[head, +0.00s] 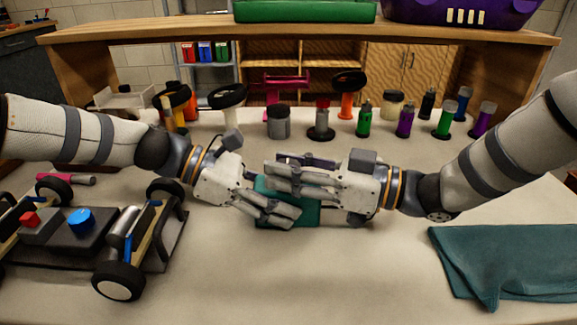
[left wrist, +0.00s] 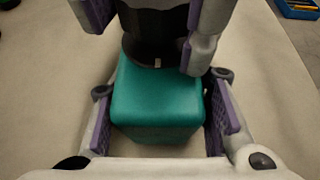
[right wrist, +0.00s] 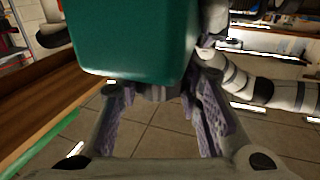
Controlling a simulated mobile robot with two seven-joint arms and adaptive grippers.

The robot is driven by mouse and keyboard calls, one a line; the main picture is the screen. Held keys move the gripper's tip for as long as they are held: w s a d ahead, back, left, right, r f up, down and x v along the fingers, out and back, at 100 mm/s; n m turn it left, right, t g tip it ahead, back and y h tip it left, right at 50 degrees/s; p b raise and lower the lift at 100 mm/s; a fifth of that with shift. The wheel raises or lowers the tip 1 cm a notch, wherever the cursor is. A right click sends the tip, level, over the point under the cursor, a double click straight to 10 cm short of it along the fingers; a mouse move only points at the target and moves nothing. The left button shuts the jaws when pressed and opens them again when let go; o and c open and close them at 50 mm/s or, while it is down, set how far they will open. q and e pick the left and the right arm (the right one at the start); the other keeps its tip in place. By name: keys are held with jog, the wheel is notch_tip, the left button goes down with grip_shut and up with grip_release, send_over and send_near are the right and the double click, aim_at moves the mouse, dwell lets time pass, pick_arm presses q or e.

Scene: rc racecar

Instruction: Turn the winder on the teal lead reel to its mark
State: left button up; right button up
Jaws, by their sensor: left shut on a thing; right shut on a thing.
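The teal lead reel (left wrist: 158,100) is a rounded teal block between the fingers of my left gripper (left wrist: 160,105). It shows partly behind the fingers in the head view (head: 307,214), and large in the right wrist view (right wrist: 130,35). My left gripper (head: 285,214) is shut on its body, above the table. The black winder (left wrist: 155,45) sits at one end of the reel, with a small pale mark (left wrist: 158,64) near its edge. My right gripper (head: 280,176) is shut on the winder, its fingers on both sides. Whether the marks line up cannot be told.
An RC car chassis (head: 85,232) stands at the left, and a folded teal cloth (head: 505,262) lies at the right. Behind the grippers stand several bottles, jars (head: 279,122) and wheel stands (head: 322,122). The front middle of the table (head: 320,285) is clear.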

jog(key=m+t+h, duration=0.1)
jog(key=m+t, duration=0.1)
jog(key=m+t+h, duration=0.1)
jog(key=t, duration=0.2)
jog(key=shift+s+r+m+h, duration=0.1)
jog(key=shift+m+h, duration=0.3)
jog(key=m+t+h, duration=0.4)
jog(key=h, duration=0.1)
jog(key=shift+a+m+t, duration=0.2)
jog(key=shift+m+t, duration=0.1)
jog(key=shift+t, duration=0.1)
jog(key=m+t+h, duration=0.1)
jog(key=h, duration=0.1)
jog(key=m+t+h, duration=0.1)
jog(key=m+h, duration=0.1)
jog(key=h, duration=0.1)
jog(key=shift+d+m+h, duration=0.1)
jog(key=shift+m+h, duration=1.6)
jog(key=shift+h, duration=0.9)
jog(key=shift+d+m+h, duration=0.1)
jog(key=shift+m+h, duration=0.2)
jog(key=shift+h, duration=0.1)
jog(key=o, duration=1.2)
notch_tip(320, 180, up, 10)
